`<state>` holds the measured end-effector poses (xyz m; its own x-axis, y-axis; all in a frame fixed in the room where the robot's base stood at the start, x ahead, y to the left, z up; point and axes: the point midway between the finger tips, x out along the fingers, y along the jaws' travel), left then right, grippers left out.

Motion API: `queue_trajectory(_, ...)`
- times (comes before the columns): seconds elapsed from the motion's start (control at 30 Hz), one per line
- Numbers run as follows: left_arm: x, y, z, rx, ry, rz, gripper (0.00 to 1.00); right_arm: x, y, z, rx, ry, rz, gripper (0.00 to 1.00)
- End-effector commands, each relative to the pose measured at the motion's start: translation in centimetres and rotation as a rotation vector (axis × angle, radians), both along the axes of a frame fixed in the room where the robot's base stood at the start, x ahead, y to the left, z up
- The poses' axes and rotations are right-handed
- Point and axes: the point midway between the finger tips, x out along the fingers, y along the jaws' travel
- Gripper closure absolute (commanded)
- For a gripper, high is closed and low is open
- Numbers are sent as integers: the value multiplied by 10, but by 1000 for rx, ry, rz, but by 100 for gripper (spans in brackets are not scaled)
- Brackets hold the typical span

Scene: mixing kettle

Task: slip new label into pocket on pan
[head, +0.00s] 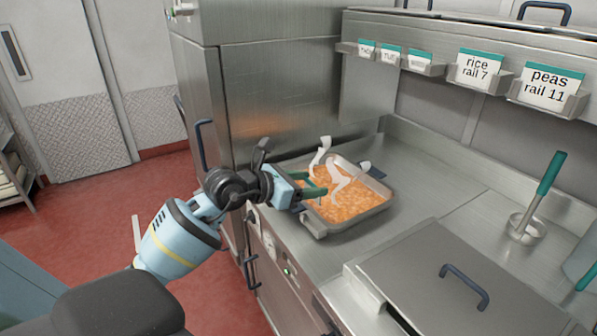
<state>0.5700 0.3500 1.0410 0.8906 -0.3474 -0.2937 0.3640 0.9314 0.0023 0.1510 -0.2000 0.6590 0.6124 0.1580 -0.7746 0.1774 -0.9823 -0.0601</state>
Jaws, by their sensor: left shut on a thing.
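A rectangular metal pan (374,212) of orange food stands on the steel counter. A small grey holder (313,228), perhaps the label pocket, is on its near left side; I see no writing on it. My left gripper (318,188), with green fingers, is at the pan's left rim, its tips over the food. It is shut, seemingly on the pan's near handle, but the grip itself is hidden. A blue-grey handle (373,169) shows at the far right side. No loose label can be made out. My right gripper is not in view.
Pale curling wisps, like steam, rise over the food. Cards reading "rice rail 7" (479,69) and "peas rail 11" (549,86) sit in holders along the back rail. A lidded well (450,265) and a green-handled tool (548,178) are at right. Bare counter lies between.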

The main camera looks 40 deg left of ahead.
Motion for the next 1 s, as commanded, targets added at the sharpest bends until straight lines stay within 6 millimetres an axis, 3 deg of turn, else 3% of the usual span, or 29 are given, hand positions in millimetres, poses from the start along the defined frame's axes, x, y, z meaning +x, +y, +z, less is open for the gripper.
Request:
queue_trajectory(0.47, 0, -1, -13, -1, 5, 0, 62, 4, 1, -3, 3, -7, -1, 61)
queue_trajectory(1.0, 0, -1, -60, -1, 5, 0, 62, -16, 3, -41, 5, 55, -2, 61)
